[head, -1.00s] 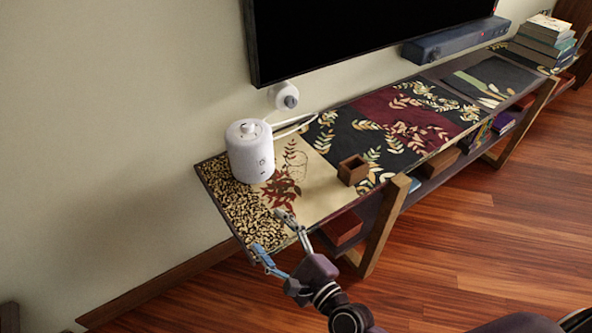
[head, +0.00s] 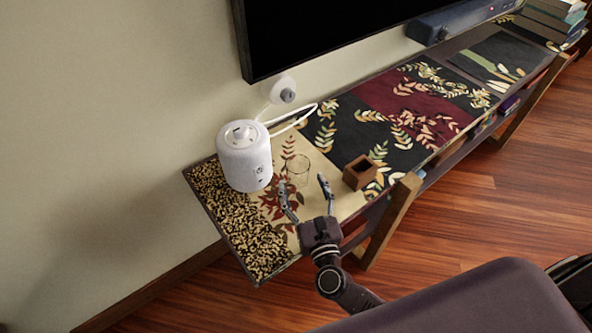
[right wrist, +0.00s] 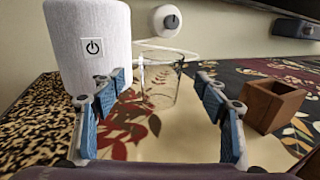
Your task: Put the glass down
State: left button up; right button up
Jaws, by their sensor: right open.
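A clear glass (head: 298,171) stands upright on the cream part of the patterned shelf top, between the white speaker and the small wooden box. It also shows in the right wrist view (right wrist: 160,84), just beyond my fingertips. My right gripper (head: 304,190) is open and empty, with its two fingers pointing towards the glass. In the right wrist view the fingers (right wrist: 162,100) with blue pads are spread wide, and nothing is held between them. The glass looks clear of both fingers. My left gripper is in neither view.
A white cylindrical speaker (head: 245,157) stands left of the glass, and a small open wooden box (head: 359,172) stands to its right. A dark television (head: 340,30) hangs above. The patterned shelf top (head: 400,110) is mostly clear further right.

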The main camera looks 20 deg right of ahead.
aim_at(301, 178)
jog(key=w, duration=0.1)
jog(key=w+p, duration=0.1)
jog(key=shift+w+d+r, duration=0.1)
jog(key=shift+w+r, duration=0.1)
jog(key=shift+w, duration=0.15)
jog(key=shift+w+d+f, duration=0.1)
jog(key=shift+w, duration=1.45)
jog(key=shift+f, duration=0.1)
jog(key=c, duration=0.9)
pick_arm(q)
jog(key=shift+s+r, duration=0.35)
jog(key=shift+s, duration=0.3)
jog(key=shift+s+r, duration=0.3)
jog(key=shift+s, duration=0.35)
pick_arm(e)
jog(key=c, duration=0.5)
